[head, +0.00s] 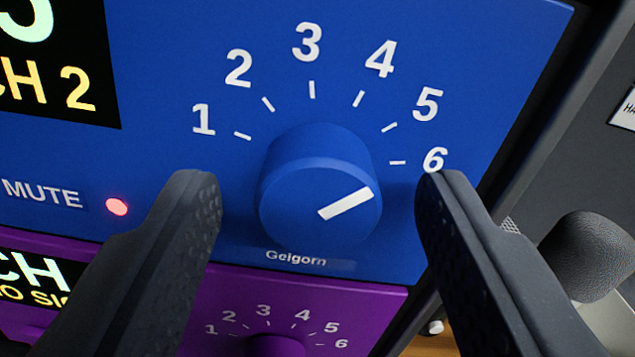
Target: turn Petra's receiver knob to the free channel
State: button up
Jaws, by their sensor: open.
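A blue receiver panel (190,150) fills most of the view. Its round blue knob (310,215) is labelled "Geigorn" and ringed by marks 1 to 6. The knob's white pointer line (346,203) slants up to the right, about parallel to the 5 mark. No label naming Petra is in sight. My gripper (318,190) is open, one finger left of the knob and one right of it by the 6, both apart from it.
A red light (116,207) glows beside "MUTE". Below is a purple panel (340,300) with its own numbered knob (275,346), mostly cut off, and a partly hidden display (35,275). A dark rounded object (588,255) stands at the right, beyond the panel edge.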

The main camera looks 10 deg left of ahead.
jog(key=c, duration=1)
jog(key=shift+n, duration=0.3)
jog(key=shift+o, duration=0.2)
jog(key=n+b, duration=0.1)
jog(key=n, duration=0.2)
jog(key=shift+n, duration=0.3)
jog(key=n+b, duration=0.2)
jog(key=n, duration=0.2)
jog(key=shift+f+n, duration=0.15)
jog(key=shift+n, duration=0.15)
jog(key=n+b, duration=0.2)
jog(key=n, duration=0.3)
jog(key=shift+f, duration=0.1)
jog(key=shift+n+b, duration=0.7)
jog(key=shift+n, duration=1.5)
